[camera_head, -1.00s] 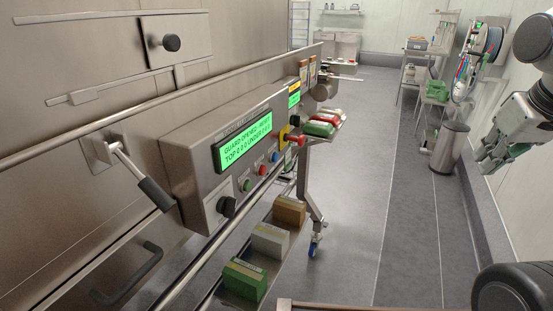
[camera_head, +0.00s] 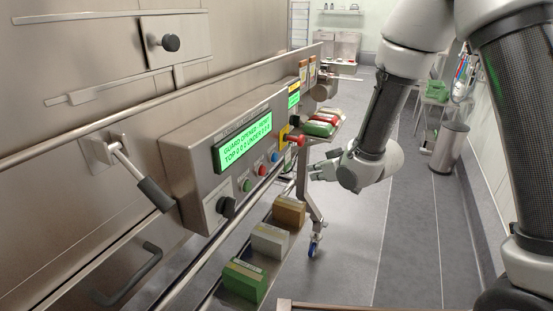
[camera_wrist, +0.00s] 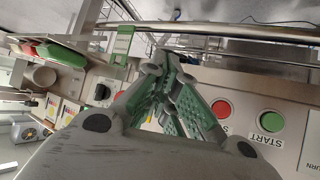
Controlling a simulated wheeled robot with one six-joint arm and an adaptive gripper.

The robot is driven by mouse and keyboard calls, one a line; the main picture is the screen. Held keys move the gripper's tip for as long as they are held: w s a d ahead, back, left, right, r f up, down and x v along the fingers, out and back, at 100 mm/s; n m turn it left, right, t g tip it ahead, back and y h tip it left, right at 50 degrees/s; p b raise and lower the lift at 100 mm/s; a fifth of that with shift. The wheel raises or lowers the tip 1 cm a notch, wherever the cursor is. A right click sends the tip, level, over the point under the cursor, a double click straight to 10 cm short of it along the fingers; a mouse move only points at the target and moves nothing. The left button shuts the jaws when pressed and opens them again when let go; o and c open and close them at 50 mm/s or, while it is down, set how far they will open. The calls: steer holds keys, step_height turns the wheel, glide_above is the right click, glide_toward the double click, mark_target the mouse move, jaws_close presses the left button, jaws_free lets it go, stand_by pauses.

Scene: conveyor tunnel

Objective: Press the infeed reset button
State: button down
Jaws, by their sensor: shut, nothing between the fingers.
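The control panel (camera_head: 192,177) carries a row of small buttons: a green one (camera_head: 247,185), a red one (camera_head: 262,171) and a blue one (camera_head: 275,158). Their labels are too small to read in the head view, so I cannot tell which is infeed reset. In the wrist view the green button (camera_wrist: 270,120) is marked START and the red button (camera_wrist: 222,108) lies beside my fingers; the blue one is hidden. My gripper (camera_head: 316,171) is shut and empty, to the right of the buttons and apart from the panel. It also shows in the wrist view (camera_wrist: 162,68).
A red emergency stop (camera_head: 298,140) on yellow projects near my gripper. A metal rail (camera_head: 225,228) runs below the panel. A black knob (camera_head: 227,206) and a lever (camera_head: 155,194) stick out at left. Boxes (camera_head: 268,240) stand below; red and green packs (camera_head: 324,124) lie behind.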

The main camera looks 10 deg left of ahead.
steer(key=shift+a, duration=0.1)
steer(key=w+a, duration=0.3)
steer(key=a, duration=0.5)
stand_by(0.3)
steer(key=shift+a, duration=0.1)
stand_by(1.2)
steer(key=shift+w+a, duration=0.15)
steer(key=shift+a, duration=0.15)
steer(key=shift+w+a, duration=0.2)
steer(key=shift+a, duration=0.35)
stand_by(0.9)
steer(key=shift+d, duration=0.1)
steer(key=shift+s+d, duration=0.3)
steer(key=shift+d, duration=0.5)
steer(key=shift+s+d, duration=0.3)
steer(key=shift+d, duration=0.5)
steer(key=shift+s+d, duration=0.3)
steer(key=shift+d, duration=0.5)
steer(key=shift+s+d, duration=0.3)
steer(key=shift+d, duration=0.5)
